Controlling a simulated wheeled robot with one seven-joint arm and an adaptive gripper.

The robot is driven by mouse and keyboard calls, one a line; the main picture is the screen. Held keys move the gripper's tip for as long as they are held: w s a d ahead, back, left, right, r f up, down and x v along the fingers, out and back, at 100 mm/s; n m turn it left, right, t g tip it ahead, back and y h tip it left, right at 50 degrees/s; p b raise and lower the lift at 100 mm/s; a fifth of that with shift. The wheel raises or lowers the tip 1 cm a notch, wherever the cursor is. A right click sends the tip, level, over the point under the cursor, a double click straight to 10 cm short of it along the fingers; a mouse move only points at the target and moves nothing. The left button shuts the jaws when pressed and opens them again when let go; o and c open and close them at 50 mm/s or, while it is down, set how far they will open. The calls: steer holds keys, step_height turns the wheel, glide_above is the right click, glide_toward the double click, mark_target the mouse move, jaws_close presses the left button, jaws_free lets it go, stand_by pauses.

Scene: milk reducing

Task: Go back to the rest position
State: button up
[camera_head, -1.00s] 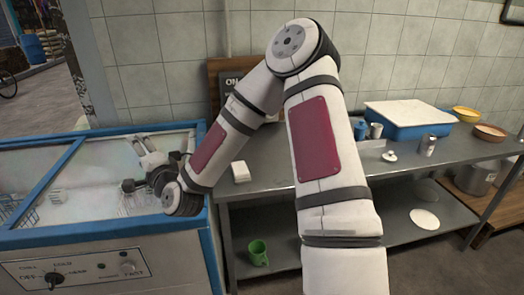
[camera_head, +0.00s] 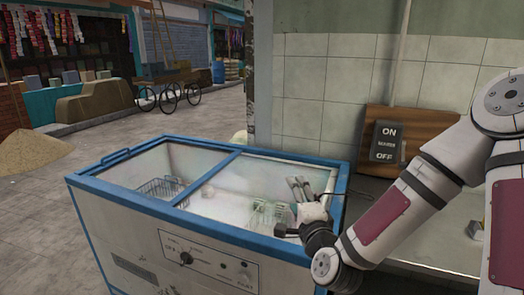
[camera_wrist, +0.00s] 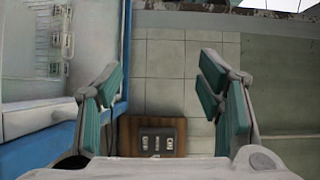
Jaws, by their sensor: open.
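My gripper (camera_head: 302,190) is at the right end of the blue-rimmed chest freezer (camera_head: 130,201), in front of its glass top in the head view. In the wrist view my gripper (camera_wrist: 163,100) has its two green-padded fingers spread wide, with nothing between them. Beyond the fingers there is tiled wall and a brown board with a dark switch box (camera_wrist: 158,141). The freezer's blue edge (camera_wrist: 60,135) runs along the left of the wrist view. My arm reaches in from the right of the head view, bent at the elbow.
Wire baskets (camera_head: 162,190) show inside the freezer. The switch box marked ON and OFF (camera_head: 387,143) is on a wooden board by the wall, close behind my forearm. A grey counter (camera_head: 440,232) lies to the right. Open paved street (camera_head: 45,215) lies to the left.

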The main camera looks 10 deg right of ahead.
steer(key=s+a+f+n+g+y, duration=0.2)
steer(key=a+f+n+g, duration=0.15)
steer(key=n, duration=0.45)
steer(key=s+d+r+n+g, duration=0.1)
steer(key=s+r+n+g, duration=0.2)
steer(key=s, duration=0.7)
steer(key=s+d+r+n+g+h, duration=0.1)
steer(key=s+d+r+n+g, duration=0.1)
steer(key=s, duration=0.9)
steer(key=s+d+r+n+g+h, duration=0.1)
steer(key=s+r+n+g, duration=0.3)
steer(key=s, duration=0.6)
step_height(320, 180, up, 2)
steer(key=shift+s+d+r+n+g, duration=0.15)
steer(key=shift+d+n+g, duration=0.15)
steer(key=shift+g, duration=0.25)
